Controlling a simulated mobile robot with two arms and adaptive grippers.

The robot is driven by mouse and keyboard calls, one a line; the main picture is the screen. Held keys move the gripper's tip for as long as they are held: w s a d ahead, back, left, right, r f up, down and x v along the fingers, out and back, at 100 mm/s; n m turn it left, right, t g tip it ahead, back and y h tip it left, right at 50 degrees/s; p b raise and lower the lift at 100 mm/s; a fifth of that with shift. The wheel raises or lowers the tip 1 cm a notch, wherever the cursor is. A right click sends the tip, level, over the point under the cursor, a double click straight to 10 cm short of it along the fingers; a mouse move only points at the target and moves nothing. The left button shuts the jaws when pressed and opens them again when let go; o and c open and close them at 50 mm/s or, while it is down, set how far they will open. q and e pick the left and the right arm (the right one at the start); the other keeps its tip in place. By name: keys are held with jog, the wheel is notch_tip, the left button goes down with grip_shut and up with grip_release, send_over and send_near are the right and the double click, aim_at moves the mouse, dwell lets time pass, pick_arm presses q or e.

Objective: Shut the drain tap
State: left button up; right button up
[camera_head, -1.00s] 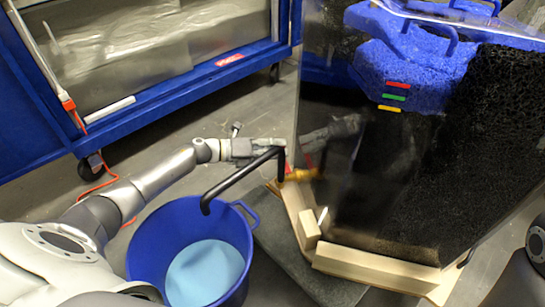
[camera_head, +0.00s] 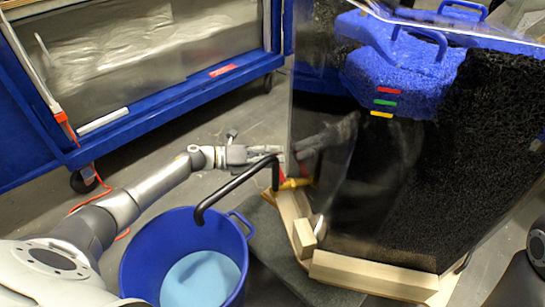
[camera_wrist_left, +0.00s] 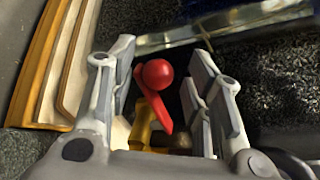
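The drain tap is a brass-yellow valve (camera_head: 297,183) low at the tank's left corner, with a red lever (camera_head: 282,173) partly hidden by my gripper. In the left wrist view the red lever ends in a round red knob (camera_wrist_left: 157,74), above the yellow valve body (camera_wrist_left: 143,125). My left gripper (camera_head: 270,155) is at the tap. In its wrist view the gripper (camera_wrist_left: 165,58) is open, with one finger on each side of the lever and visible gaps. A black drain pipe (camera_head: 235,184) reaches over the blue bucket (camera_head: 135,245). My right gripper is out of view.
The clear tank (camera_head: 380,200) holds blue and black foam and stands on a wooden frame (camera_head: 365,272). The bucket holds light blue liquid (camera_head: 200,282). A blue wheeled rack (camera_head: 165,120) stands behind on the left.

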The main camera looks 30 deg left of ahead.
pick_arm(q)
jog(key=v, duration=1.2)
